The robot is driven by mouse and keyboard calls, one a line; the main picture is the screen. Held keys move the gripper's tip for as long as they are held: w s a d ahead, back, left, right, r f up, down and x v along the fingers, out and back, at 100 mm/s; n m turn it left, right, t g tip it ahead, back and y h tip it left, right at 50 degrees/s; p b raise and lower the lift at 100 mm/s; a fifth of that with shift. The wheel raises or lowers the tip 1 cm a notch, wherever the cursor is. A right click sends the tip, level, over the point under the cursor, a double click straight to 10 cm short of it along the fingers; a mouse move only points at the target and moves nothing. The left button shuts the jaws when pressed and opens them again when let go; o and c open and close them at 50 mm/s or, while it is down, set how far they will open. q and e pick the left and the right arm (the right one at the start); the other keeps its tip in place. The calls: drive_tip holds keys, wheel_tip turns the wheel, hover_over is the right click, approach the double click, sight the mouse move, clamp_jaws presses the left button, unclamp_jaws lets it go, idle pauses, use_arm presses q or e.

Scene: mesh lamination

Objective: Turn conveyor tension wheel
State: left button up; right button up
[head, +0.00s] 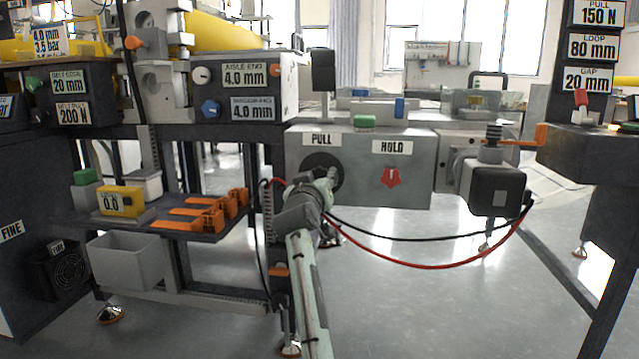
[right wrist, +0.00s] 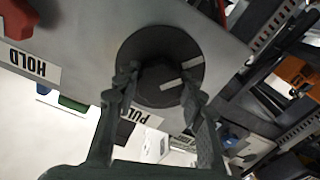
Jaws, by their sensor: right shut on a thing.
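The tension wheel (head: 317,160) is a round black disc on the front of a grey box, under the PULL label (head: 320,139). In the head view my right gripper (head: 326,181) is at the wheel and hides part of it. In the right wrist view the wheel (right wrist: 152,43) shows with pale marks on its face. My right gripper (right wrist: 160,80) has a finger on each side of the dark central hub and is shut on it. My left gripper is not in view.
A red knob (head: 390,178) sits under the HOLD label (head: 391,147), right of the wheel. A black motor block (head: 497,189) stands farther right, with red and black cables hanging below. A shelf with orange parts (head: 205,216) is at the left.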

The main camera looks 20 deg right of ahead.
drive_tip(key=shift+m, duration=0.3)
drive_tip(key=o, duration=1.2)
drive_tip(key=shift+c, duration=0.2)
drive_tip(key=v, duration=1.2)
drive_tip(key=shift+s, duration=0.1)
